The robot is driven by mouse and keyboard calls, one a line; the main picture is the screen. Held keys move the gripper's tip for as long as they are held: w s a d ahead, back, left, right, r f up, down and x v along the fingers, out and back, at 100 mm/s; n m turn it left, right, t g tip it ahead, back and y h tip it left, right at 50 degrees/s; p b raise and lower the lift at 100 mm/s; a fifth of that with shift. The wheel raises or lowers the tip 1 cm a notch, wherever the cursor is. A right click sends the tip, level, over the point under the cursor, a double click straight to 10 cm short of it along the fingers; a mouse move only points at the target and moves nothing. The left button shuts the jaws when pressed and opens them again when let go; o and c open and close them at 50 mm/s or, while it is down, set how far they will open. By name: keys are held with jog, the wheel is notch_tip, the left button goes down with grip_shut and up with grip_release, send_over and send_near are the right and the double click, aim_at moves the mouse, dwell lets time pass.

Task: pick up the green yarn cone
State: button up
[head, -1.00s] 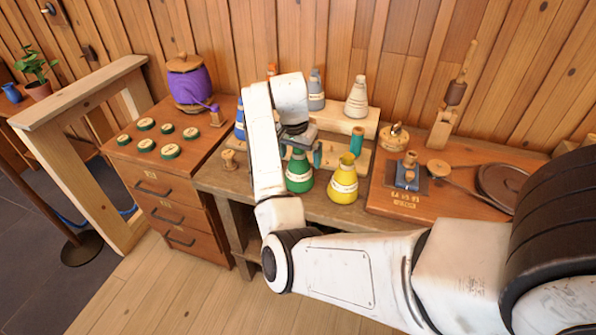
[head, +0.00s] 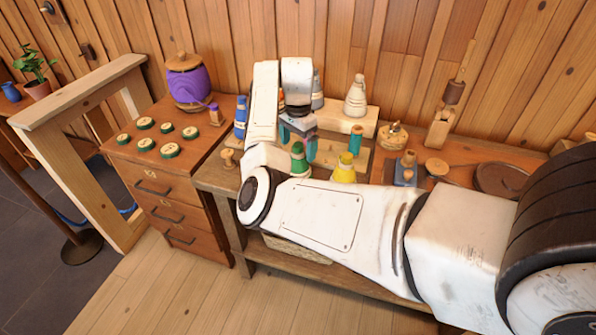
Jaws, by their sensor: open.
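The green yarn cone (head: 299,163) stands upright on the workbench, its lower part hidden behind my white forearm. My gripper (head: 297,149) points down just above and around the cone's tip. Its teal fingers are open, one on each side of the tip in the picture. I cannot tell whether they are level with the cone in depth or touching it.
A yellow cone (head: 344,170) stands close to the right, partly hidden by my arm. A blue cone (head: 240,117) is at the left. A cream cone (head: 356,97) stands on the wooden riser (head: 345,121) behind. A drawer cabinet (head: 165,175) is left of the bench.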

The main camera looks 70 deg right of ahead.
aim_at(298, 157)
notch_tip(298, 157, down, 5)
jog(key=shift+p, duration=0.4)
jog(key=shift+c, duration=0.2)
jog(key=shift+r, duration=0.1)
jog(key=c, duration=1.8)
